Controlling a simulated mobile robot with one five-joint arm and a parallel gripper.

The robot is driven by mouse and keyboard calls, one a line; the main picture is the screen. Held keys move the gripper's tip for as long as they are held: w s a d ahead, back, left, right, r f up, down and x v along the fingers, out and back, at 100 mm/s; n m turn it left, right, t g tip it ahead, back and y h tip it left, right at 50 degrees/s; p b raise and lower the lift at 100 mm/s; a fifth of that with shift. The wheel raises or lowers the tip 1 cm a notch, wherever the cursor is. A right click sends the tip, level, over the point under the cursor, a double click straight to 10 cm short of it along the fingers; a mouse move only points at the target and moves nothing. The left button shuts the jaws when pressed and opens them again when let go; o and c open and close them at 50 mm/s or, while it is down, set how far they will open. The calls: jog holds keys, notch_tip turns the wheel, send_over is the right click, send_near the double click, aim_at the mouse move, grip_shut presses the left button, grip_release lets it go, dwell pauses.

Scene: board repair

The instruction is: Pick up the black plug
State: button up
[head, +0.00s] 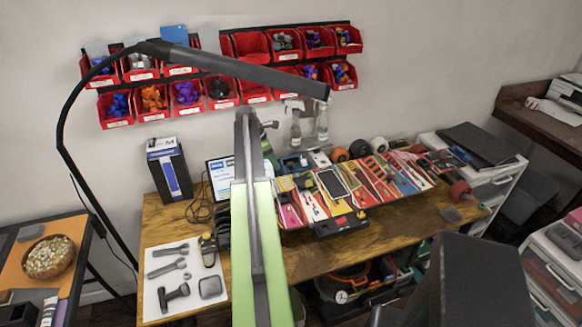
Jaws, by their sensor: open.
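I cannot pick out a black plug for sure. A coil of black cable (198,210) lies on the wooden table beside a screen. A red bin on the wall holds dark pieces (220,88), too small to make out. My green and grey arm rises through the middle of the view, in front of the table. My gripper (250,118) is at its far upper end, in front of the wall below the red bins. It is open, and I see nothing held in it. My arm hides part of the table behind it.
The wooden table (330,259) holds colourful decks (395,180), a black and blue box (169,170) and a white mat (157,259) with wrenches. A black lamp arm (235,68) crosses the upper left. A dark panel (470,285) blocks the lower right.

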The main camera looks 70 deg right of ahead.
aim_at(290, 163)
jog(key=s+d, duration=0.3)
jog(key=s, duration=0.1)
jog(key=shift+s+d, duration=0.25)
jog(key=shift+d, duration=0.15)
jog(key=shift+b+x, duration=1.2)
jog(key=shift+f+b, duration=0.3)
jog(key=shift+f, duration=0.1)
jog(key=shift+r, duration=0.1)
grip_shut()
